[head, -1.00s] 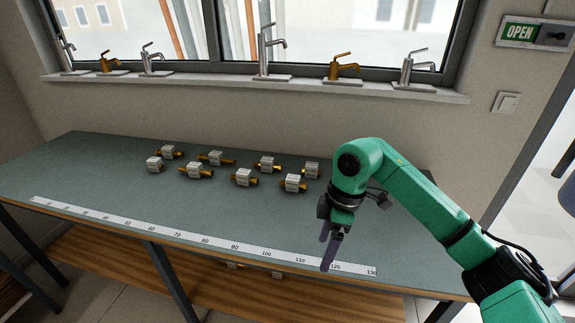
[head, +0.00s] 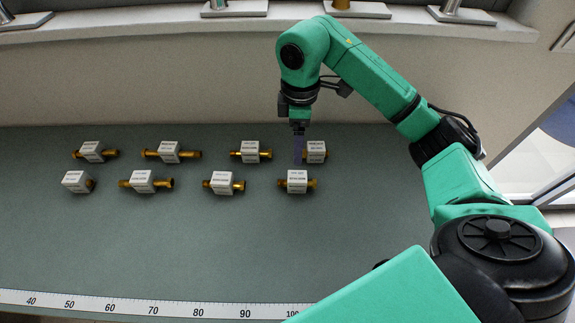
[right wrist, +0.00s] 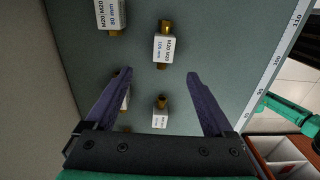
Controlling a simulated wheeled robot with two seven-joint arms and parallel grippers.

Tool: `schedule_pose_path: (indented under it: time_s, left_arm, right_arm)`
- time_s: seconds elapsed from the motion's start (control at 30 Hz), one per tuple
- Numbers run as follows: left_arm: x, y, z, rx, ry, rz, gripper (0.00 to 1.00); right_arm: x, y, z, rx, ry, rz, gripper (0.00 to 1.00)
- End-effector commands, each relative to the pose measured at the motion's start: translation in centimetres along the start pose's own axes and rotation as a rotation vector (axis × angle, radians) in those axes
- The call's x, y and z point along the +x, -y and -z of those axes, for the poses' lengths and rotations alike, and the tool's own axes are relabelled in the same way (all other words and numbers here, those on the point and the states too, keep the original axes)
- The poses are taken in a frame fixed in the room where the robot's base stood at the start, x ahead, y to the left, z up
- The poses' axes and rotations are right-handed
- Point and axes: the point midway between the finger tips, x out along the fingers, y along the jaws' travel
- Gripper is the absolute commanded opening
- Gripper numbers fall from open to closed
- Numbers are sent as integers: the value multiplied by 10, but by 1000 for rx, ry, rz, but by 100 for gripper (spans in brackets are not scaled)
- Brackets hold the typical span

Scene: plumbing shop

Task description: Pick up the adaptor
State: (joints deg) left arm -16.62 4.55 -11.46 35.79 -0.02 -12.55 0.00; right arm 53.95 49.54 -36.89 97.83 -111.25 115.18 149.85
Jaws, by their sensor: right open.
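Several brass adaptors with white labelled blocks lie in two rows on the grey-green bench. At the right end, one adaptor (head: 316,152) is in the back row and one (head: 297,182) in the front row. My right gripper (head: 299,158) points down beside the back-right adaptor, partly covering its left side. In the right wrist view my right gripper (right wrist: 160,73) is open, with nothing held. One adaptor (right wrist: 160,113) shows between its fingers, and another (right wrist: 163,48) lies beyond the tips. A further adaptor (right wrist: 126,99) is mostly hidden by the left finger. My left gripper is out of view.
Other adaptors, such as one at the back left (head: 91,151), lie spaced along the bench (head: 170,245). A white ruler strip (head: 170,308) runs along its front. The wall and window sill (head: 120,20) bound the back. The bench between rows and ruler is clear.

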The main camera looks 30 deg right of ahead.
Motion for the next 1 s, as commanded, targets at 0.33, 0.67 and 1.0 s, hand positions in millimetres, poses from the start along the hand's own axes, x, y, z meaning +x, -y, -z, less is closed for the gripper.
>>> schedule_pose_path:
  time_s: [0.33, 0.67, 1.0]
  left_arm:
    - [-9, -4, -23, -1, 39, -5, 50]
    - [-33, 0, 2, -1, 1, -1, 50]
    - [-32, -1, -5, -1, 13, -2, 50]
  right_arm:
    - [77, 1, 0, 0, 2, 5, 88]
    - [130, -2, 1, 0, 1, 4, 88]
    - [135, -3, 1, -1, 0, 1, 45]
